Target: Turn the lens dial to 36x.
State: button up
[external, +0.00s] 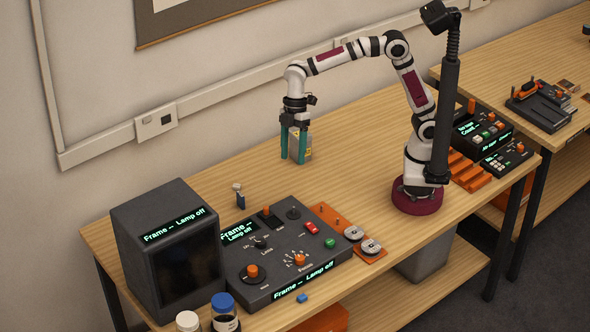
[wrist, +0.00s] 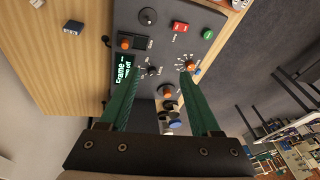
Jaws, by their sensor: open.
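The lens dial (external: 260,242) is a small black knob with marks around it, on the dark grey console (external: 330,255). It also shows in the wrist view (wrist: 152,70), between and beyond my fingers. Its marks are too small to read, so I cannot tell its setting. The console displays read "Frame --" and "Lamp off". My gripper (external: 293,160) has teal fingers, points down and is open. It is up behind the console, apart from the dial. In the wrist view my gripper (wrist: 160,76) has nothing between its fingers.
An orange-capped dial (external: 299,259) with marks sits nearby, with red (external: 311,228) and green (external: 330,243) buttons. A dark monitor box (external: 168,245) stands left of the console. Jars (external: 224,311) stand in front. The table behind the console is mostly clear.

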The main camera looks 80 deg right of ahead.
aim_at(262, 241)
jog(key=w+a+f+n, duration=0.5)
jog(key=w+a+n, duration=0.2)
jog(key=a, duration=0.1)
jog(key=shift+y, duration=0.5)
jog(key=x, duration=1.5)
jog(key=shift+w+a+f, duration=0.15)
jog(key=shift+a+f, duration=0.1)
grip_shut()
